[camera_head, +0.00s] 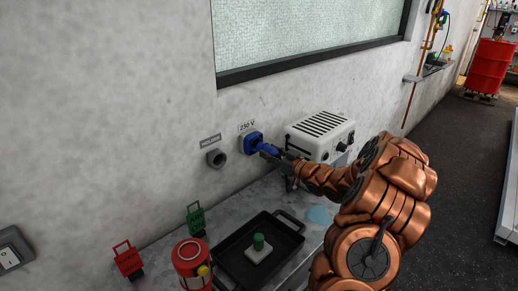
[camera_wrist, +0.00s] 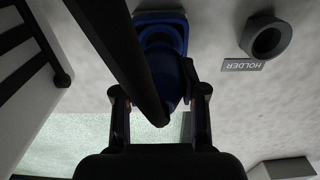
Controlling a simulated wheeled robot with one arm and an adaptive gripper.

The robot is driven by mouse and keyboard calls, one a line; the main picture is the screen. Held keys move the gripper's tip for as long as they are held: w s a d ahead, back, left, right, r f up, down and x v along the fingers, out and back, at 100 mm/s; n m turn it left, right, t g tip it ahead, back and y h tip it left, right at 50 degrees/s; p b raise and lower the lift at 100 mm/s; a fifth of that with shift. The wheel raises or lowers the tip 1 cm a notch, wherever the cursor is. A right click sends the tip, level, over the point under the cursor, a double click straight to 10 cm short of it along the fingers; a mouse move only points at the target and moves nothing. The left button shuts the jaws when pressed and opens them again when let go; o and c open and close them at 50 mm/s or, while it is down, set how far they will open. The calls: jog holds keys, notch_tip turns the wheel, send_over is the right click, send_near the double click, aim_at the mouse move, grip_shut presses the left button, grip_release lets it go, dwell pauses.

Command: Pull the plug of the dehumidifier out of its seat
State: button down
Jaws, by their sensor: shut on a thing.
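The blue plug (camera_head: 267,148) sits at the blue wall socket (camera_head: 251,139) under the 230 V label. In the wrist view the plug (camera_wrist: 170,72) points into the blue seat (camera_wrist: 160,20) and appears to be in it, with no clear gap. My gripper (camera_head: 278,156) is shut on the plug; in the wrist view its two fingers (camera_wrist: 160,98) stand on either side of it. A black bar or cable crosses in front and hides part of the plug. The white dehumidifier (camera_head: 319,128) stands right of the socket, partly behind my arm.
An empty grey holder ring (camera_head: 216,159) is on the wall left of the socket. A window is above.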

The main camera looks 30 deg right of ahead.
jog(key=shift+v, duration=0.95)
jog(key=shift+w, duration=0.2)
dwell(0.4)
jog(key=shift+v, duration=2.5)
